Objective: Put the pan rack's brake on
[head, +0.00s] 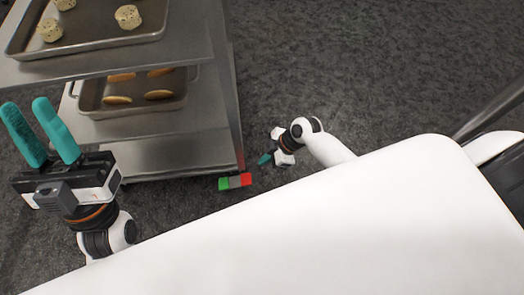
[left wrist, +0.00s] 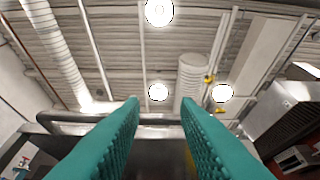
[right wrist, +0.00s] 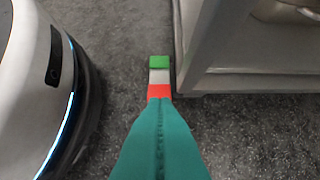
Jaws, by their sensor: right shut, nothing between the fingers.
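The pan rack (head: 175,152) is a grey metal rack with shelves at the upper left of the head view. Its brake pedal (head: 236,182) sticks out low at the rack's near right corner, with a green end on the left and a red end on the right. In the right wrist view the pedal (right wrist: 159,76) shows its red end nearest my fingertips. My right gripper (head: 264,159) is shut and empty, low above the floor to the right of the pedal. Its tips (right wrist: 160,101) overlap the red end in view; I cannot tell whether they touch. My left gripper (head: 40,133) is open, empty and pointing up.
A tray of pale round pastries (head: 92,42) sits on the upper shelf, and a tray of browned pastries (head: 133,104) on the lower one. My white base fills the bottom of the head view. Grey carpet (head: 370,60) to the right is clear.

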